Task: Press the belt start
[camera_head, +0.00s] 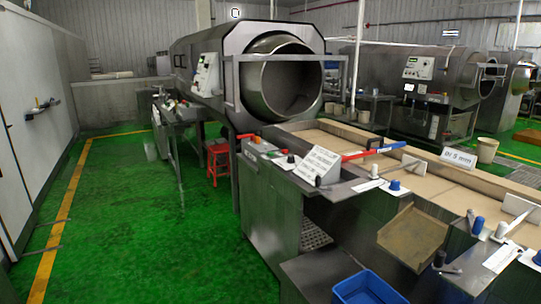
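The beige belt (350,142) runs along the metal bench at the right, seen from its near end. On the bench's left corner is a small white panel (262,147) with small coloured parts that look like buttons or knobs. A dark knob (290,158) stands to its right, beside a tilted white sign (322,160) with text too small to read. I cannot tell which part is the belt start. My gripper is not in view.
A large rotary drum (278,80) with its own control panel (206,75) stands behind the bench; another drum (440,75) is at the back right. The green floor (130,230) at left is clear.

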